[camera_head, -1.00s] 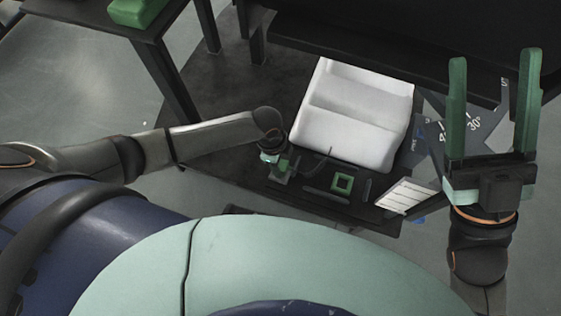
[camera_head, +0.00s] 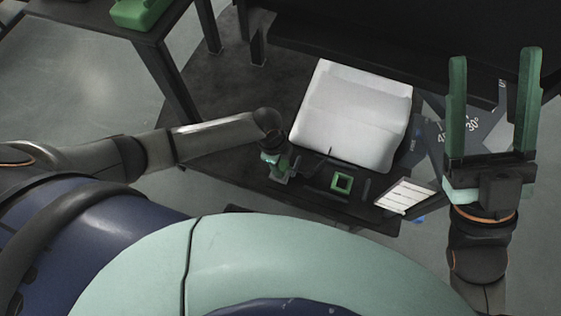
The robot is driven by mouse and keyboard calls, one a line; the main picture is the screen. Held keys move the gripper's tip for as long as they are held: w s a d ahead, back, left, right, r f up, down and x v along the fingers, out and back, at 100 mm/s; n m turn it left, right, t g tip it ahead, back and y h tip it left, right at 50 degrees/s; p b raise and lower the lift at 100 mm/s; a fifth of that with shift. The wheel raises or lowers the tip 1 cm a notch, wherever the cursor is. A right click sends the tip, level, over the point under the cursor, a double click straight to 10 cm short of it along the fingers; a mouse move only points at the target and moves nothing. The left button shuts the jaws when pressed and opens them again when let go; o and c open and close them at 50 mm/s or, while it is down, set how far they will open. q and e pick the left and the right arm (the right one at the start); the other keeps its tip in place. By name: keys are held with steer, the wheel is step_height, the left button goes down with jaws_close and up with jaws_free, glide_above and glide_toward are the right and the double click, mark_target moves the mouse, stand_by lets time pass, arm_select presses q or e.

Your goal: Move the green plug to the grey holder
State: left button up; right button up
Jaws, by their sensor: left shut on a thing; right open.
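My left gripper (camera_head: 282,170) points down at the front of the dark table, left of a green square frame (camera_head: 343,183). Its fingers are small in view and partly hidden by my own wrist. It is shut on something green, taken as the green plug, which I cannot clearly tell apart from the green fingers. A grey holder is not clearly visible; the area under the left gripper is dark and partly covered. My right gripper (camera_head: 493,105) is open and empty, its two long green fingers pointing up in the picture, at the right away from the green frame.
A large white box (camera_head: 352,115) stands on the dark table (camera_head: 225,115) behind the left gripper. A white-striped panel (camera_head: 405,197) is at the table's right front. Dark bars lie around the green frame. A green object (camera_head: 140,12) rests on another table at upper left.

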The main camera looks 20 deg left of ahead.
arm_select(q)
steer(key=shift+f+b, duration=0.75)
steer(key=shift+f, duration=0.25)
arm_select(e)
steer(key=shift+f, duration=0.75)
arm_select(q)
steer(key=o, duration=1.3)
steer(key=shift+o, duration=0.4)
steer(key=shift+o, duration=0.8)
arm_select(e)
steer(key=shift+r, duration=0.1)
arm_select(q)
step_height(320, 180, up, 5)
steer(key=p, duration=0.5)
arm_select(e)
step_height(320, 180, up, 5)
steer(key=n, duration=0.1)
arm_select(q)
steer(key=shift+r+p, duration=0.95)
steer(key=shift+p, duration=0.4)
steer(key=shift+r, duration=0.1)
arm_select(e)
steer(key=w+f+m+h, duration=0.1)
steer(key=w+d+f+m+h, duration=0.1)
steer(key=h, duration=0.1)
steer(key=w+f+m+h, duration=0.1)
steer(key=h, duration=0.1)
steer(key=shift+w+d+f+m, duration=0.2)
steer(key=shift+w+m, duration=0.1)
steer(key=shift+w, duration=0.1)
